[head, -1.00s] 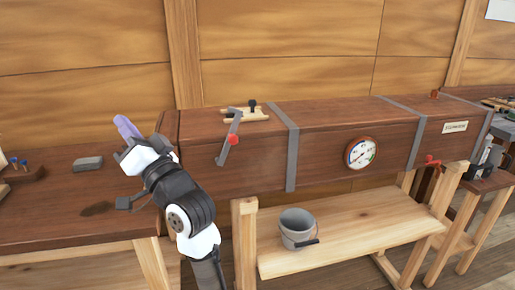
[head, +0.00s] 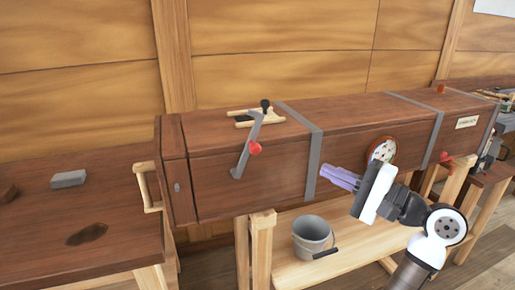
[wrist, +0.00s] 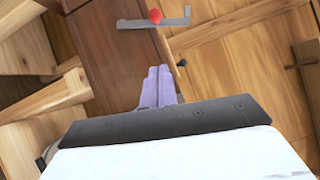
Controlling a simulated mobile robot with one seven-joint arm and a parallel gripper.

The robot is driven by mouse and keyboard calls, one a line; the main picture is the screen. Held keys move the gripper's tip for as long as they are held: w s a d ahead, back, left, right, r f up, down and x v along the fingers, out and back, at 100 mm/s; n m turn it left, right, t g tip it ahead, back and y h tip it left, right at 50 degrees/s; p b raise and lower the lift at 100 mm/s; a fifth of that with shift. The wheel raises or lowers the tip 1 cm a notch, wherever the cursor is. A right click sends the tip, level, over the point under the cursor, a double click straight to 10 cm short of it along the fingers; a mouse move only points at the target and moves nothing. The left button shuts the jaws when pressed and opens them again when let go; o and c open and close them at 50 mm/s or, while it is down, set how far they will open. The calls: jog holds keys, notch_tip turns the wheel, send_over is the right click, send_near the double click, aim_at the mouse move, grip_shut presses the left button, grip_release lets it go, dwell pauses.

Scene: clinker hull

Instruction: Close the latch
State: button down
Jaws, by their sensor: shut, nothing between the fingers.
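The latch (head: 244,160) is a grey metal bar with a red knob (head: 255,148), mounted on the front of the long wooden box near its left end. It stands tilted, its top end leaning right over the box's upper edge. The latch also shows at the top of the wrist view (wrist: 130,24). My gripper (head: 336,176), with lavender fingers, is shut and empty in front of the box, right of the latch and apart from it. The closed fingers also show in the wrist view (wrist: 158,82), pointing toward the latch.
The box's end panel (head: 174,165) has a wooden handle (head: 147,188) and a small grey stud. A round gauge (head: 382,149) is partly behind my gripper. A bucket (head: 312,238) stands on the low bench below. A workbench with a grey block (head: 69,179) lies left.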

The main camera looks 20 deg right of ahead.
aim_at(251, 151)
jog(key=s+a+p+x, duration=0.1)
jog(key=p+x, duration=0.3)
jog(key=x, duration=0.8)
jog(key=shift+a+r, duration=0.25)
jog(key=shift+a, duration=0.6)
jog(key=shift+r+p, duration=0.15)
jog(key=shift+p, duration=0.15)
